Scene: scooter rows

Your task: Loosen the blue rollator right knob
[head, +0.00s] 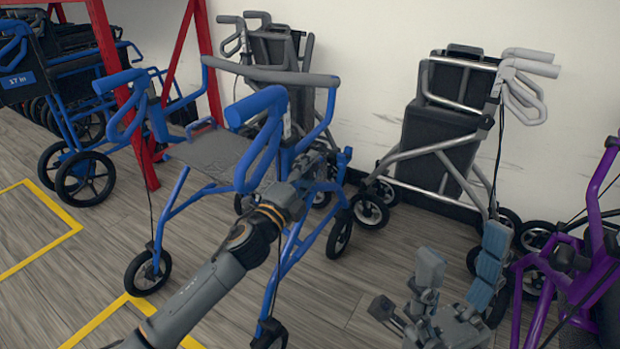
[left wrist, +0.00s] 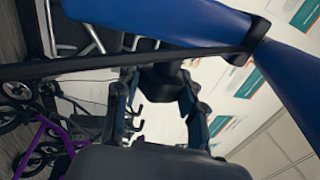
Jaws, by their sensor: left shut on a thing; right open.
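My left gripper (head: 318,165) is at the frame's right side, partly hidden by the blue tubes. In the left wrist view a black knob (left wrist: 166,78) sits between the two fingers of my left gripper (left wrist: 160,85), below a thick blue tube (left wrist: 170,22). The gripper is shut on this knob. The head view does not clearly show the knob. My right gripper (head: 462,252) is open and empty, low at the right.
A grey rollator (head: 440,150) stands by the white wall, and another dark one (head: 280,60) stands behind the blue one. A purple rollator (head: 595,235) is at the right edge. A red rack post (head: 125,95) and wheelchairs (head: 75,90) are at left. Yellow lines mark the floor.

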